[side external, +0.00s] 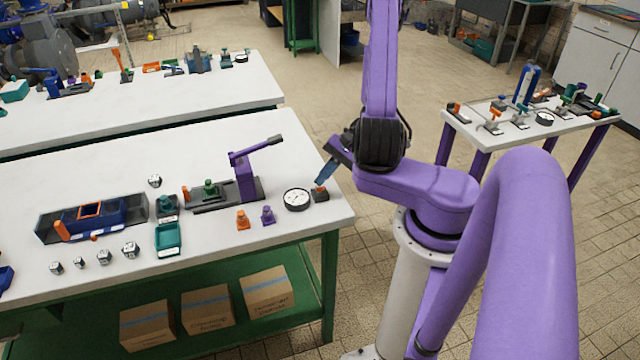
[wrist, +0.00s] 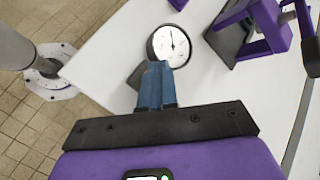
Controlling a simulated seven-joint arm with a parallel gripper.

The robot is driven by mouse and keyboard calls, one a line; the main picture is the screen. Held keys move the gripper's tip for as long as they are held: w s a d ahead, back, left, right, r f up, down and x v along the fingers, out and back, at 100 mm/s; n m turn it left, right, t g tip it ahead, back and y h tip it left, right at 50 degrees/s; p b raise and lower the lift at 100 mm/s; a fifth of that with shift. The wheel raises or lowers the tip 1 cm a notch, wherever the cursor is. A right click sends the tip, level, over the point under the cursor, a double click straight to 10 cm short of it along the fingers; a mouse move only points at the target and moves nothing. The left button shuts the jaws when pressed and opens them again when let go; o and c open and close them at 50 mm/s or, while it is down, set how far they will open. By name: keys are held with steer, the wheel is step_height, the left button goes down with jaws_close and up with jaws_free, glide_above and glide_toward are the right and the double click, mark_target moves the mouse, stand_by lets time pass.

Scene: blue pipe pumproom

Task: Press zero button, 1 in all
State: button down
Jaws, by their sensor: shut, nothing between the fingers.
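A small dark box with an orange button on top (side external: 320,195) stands near the right edge of the white table, just right of a round white dial gauge (side external: 296,200). My gripper (side external: 321,181) has blue fingers, shut and empty, pointing down at the button from above. The fingertips are at or just above the orange top; I cannot tell whether they touch it. In the wrist view my gripper (wrist: 157,68) hides the orange top, and only a dark corner of the box (wrist: 135,76) shows beside the fingers. The gauge (wrist: 168,45) lies just beyond the fingertips.
A purple lever press (side external: 245,178) stands left of the gauge. An orange cone-like piece (side external: 243,220) and a purple one (side external: 267,215) stand in front of it. A green tray (side external: 168,238) and a blue fixture (side external: 90,215) are farther left. The table's right edge is close by.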

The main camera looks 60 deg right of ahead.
steer(key=shift+r, duration=1.05)
steer(key=shift+r, duration=2.5)
